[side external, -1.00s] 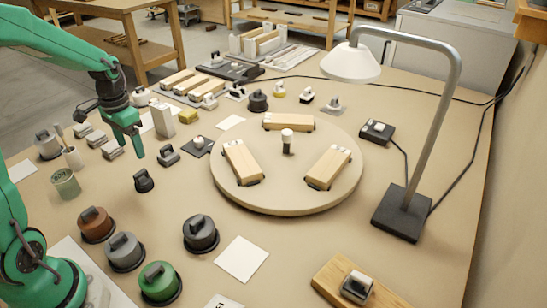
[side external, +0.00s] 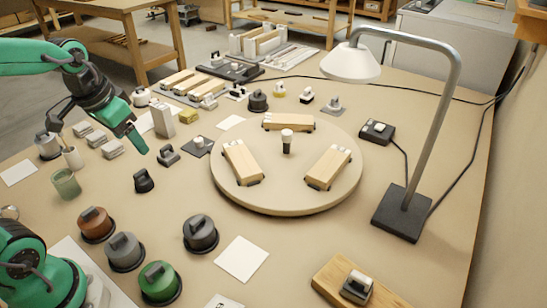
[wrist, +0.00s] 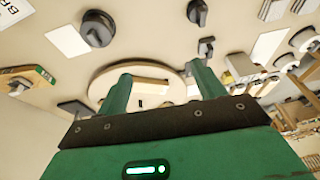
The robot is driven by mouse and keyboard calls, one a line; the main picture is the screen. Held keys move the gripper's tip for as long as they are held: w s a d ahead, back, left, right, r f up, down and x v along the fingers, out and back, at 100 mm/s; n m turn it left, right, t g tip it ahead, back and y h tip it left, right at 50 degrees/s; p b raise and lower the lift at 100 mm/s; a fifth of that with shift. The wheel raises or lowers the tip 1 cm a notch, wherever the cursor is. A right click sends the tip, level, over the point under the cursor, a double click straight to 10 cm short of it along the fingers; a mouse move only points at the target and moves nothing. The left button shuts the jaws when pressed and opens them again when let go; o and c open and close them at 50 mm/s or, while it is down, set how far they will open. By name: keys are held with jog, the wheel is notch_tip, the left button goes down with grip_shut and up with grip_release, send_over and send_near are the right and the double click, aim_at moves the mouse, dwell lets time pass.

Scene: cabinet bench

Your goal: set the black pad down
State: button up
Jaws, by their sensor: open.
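My gripper (side external: 139,146) is green and tilted, its fingers pointing down to the right above the bench, left of the round turntable (side external: 226,198). In the wrist view my gripper (wrist: 163,76) has two green fingers standing well apart, with nothing held between them. A flat dark square pad (side external: 201,152) with a pale knob lies on the bench between my gripper and the turntable. A small round black piece with a grip (side external: 143,181) sits below my gripper in the picture. I cannot tell for certain which of these is the black pad.
Brown (side external: 96,227), grey (side external: 125,256), dark (side external: 201,236) and green (side external: 160,286) handled pots stand at front left. A lamp base (side external: 401,214) stands at the right. Wooden blocks lie on the turntable.

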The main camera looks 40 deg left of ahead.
jog(key=s+d+r+t, duration=0.2)
jog(key=s+d, duration=0.3)
jog(key=shift+s+h, duration=0.2)
jog(key=shift+h, duration=0.1)
